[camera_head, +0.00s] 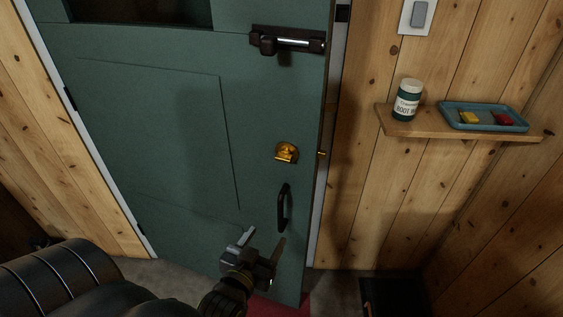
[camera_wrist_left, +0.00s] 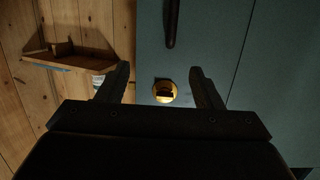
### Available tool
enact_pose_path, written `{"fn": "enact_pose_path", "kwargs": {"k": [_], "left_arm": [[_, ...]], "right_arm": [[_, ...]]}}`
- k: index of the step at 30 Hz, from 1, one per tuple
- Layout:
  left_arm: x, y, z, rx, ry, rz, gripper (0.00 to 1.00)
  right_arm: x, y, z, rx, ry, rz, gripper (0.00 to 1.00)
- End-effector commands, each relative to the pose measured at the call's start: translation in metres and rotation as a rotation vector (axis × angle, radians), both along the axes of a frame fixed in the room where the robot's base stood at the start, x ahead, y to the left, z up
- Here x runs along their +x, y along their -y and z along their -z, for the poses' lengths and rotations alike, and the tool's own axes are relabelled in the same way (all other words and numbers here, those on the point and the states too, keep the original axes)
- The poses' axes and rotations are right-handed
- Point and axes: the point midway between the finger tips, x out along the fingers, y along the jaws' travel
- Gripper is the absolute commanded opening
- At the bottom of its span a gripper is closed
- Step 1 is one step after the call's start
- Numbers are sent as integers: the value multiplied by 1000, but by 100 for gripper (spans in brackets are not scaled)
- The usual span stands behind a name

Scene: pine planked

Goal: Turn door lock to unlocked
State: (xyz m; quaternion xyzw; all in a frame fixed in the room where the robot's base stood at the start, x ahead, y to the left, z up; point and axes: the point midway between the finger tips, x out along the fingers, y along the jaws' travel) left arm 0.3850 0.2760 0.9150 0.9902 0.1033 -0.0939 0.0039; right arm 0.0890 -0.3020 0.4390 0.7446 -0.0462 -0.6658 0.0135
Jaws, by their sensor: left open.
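The green door (camera_head: 160,120) fills the left and middle of the head view. A round brass lock (camera_head: 286,152) with a thumb-turn sits near its right edge, above a black pull handle (camera_head: 284,207). A small brass piece (camera_head: 322,153) shows at the door's edge, level with the lock. My left gripper (camera_head: 264,240) is open and empty, below the lock and near the handle's lower end. In the left wrist view, the lock (camera_wrist_left: 164,91) appears between the two open fingers, apart from them. My right gripper is not in view.
A dark slide bolt (camera_head: 287,41) is mounted higher on the door. To the right, a wooden shelf (camera_head: 400,122) holds a labelled bottle (camera_head: 407,101) and a blue tray (camera_head: 452,121) with a yellow and a red item. A light switch (camera_head: 417,15) is above.

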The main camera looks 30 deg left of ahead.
Motion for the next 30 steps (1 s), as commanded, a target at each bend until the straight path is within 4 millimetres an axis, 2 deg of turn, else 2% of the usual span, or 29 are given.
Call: {"fn": "enact_pose_path", "kwargs": {"k": [1,3,6,9,13,17,30], "left_arm": [[-3,-2,-32,7,50,-12,60],[-8,-5,-62,15,101,-26,60],[-14,-7,-91,25,152,-39,60],[-17,-9,-106,31,179,-46,60],[-14,-10,-111,33,188,-45,60],[-2,-12,-110,35,186,-41,60],[64,-30,-112,37,188,-44,60]], "right_arm": [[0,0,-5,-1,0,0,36],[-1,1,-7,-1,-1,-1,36],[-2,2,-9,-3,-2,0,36],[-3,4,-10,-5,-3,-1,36],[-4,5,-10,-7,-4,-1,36],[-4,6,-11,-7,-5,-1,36],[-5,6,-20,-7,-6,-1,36]]}}
